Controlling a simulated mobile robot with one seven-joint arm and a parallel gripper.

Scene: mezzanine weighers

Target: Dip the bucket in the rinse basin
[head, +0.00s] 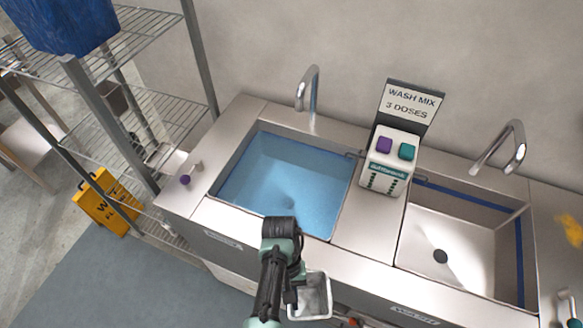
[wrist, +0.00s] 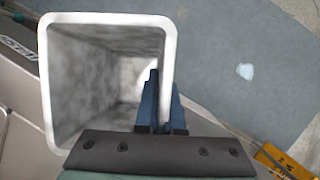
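The bucket (head: 312,297) is a grey-white square pail with a pale rim, at the bottom centre of the head view. In the wrist view the bucket (wrist: 100,75) fills the left half, its open mouth facing the camera, and looks empty. My gripper (wrist: 158,100) has its blue fingers at the bucket's right wall, one inside the rim and one outside, closed on that wall. In the head view my gripper (head: 290,285) is in front of the counter, with its fingertips mostly hidden. The rinse basin (head: 285,175) on the left holds blue water, beyond the bucket.
A dispenser (head: 385,160) with a "WASH MIX 3 DOSES" sign stands between the basins. An empty sink (head: 450,240) is at right. Faucets (head: 308,90) rise behind. A wire rack (head: 140,110) and yellow wet-floor sign (head: 106,203) stand left.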

